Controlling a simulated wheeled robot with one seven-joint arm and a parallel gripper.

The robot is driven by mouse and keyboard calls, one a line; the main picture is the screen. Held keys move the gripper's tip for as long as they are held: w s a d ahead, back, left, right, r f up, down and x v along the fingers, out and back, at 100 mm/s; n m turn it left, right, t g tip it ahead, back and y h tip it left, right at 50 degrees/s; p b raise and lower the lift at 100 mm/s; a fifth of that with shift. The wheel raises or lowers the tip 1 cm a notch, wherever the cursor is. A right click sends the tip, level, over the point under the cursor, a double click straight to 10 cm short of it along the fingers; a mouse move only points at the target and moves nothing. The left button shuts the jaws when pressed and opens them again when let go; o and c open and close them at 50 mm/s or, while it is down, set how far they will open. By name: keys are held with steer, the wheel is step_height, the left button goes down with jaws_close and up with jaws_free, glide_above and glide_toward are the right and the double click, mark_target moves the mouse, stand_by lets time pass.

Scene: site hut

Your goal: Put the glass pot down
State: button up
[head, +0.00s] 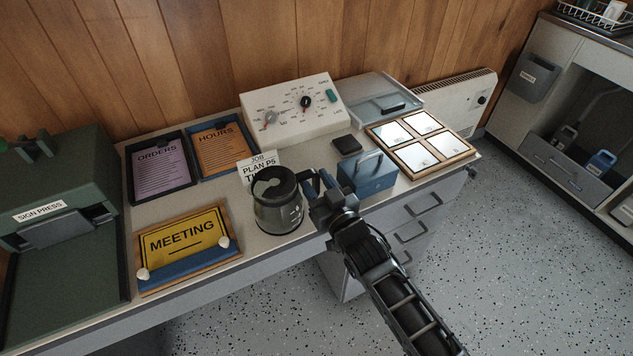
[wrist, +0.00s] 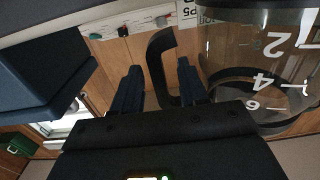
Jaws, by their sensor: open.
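The glass pot (head: 278,212), with a dark rim, black handle and white markings, stands upright on the desk (head: 222,190), seemingly resting on its top. My gripper (head: 316,187) is at the handle on the pot's right side. In the wrist view, the black handle (wrist: 160,50) shows between my gripper's (wrist: 160,88) two parted fingers, with gaps on both sides. The fingers are open and not closed on it. The pot's glass body (wrist: 265,60) fills the right of that view. The pot's underside is hidden.
A blue box (head: 368,180) stands close to my gripper's right. The job plan card (head: 256,164) is behind the pot, and the yellow MEETING sign (head: 184,240) lies to its left. A white control panel (head: 292,107) is at the back. A framed tile board (head: 418,146) lies right.

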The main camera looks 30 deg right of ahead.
steer(key=shift+r, duration=0.25)
steer(key=s+b, duration=0.1)
steer(key=s, duration=1.1)
steer(key=shift+f, duration=0.1)
steer(key=s+r+g, duration=0.2)
steer(key=s, duration=1.8)
steer(key=s+a+r+g, duration=0.1)
steer(key=s+r, duration=0.9)
steer(key=s, duration=0.3)
steer(key=shift+a+r, duration=0.15)
steer(key=shift+r, duration=0.2)
steer(key=shift+w, duration=0.1)
